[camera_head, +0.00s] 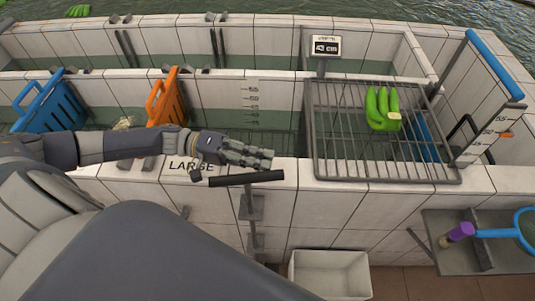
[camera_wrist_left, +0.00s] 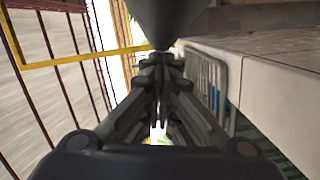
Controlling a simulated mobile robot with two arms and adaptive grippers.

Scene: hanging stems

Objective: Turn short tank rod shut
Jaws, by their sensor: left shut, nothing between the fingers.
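A dark bar handle (camera_head: 246,179) sits at the tank's front wall, on top of an upright rod (camera_head: 252,215) held in brackets. The handle lies nearly level, its right end slightly higher. My left gripper (camera_head: 265,158) is shut and empty, just behind and above the handle in the head view; I cannot tell whether they touch. In the left wrist view my left gripper (camera_wrist_left: 160,65) is shut, and a dark rounded piece (camera_wrist_left: 185,18) hangs close above its tips. My right gripper is not in view.
A "LARGE" label (camera_head: 190,167) is on the front rim. An orange crate panel (camera_head: 165,98) and a blue one (camera_head: 48,103) stand left. A wire rack (camera_head: 330,150) with green bananas (camera_head: 381,107) lies right. A white bin (camera_head: 330,272) is below; a shelf (camera_head: 455,255) stands right.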

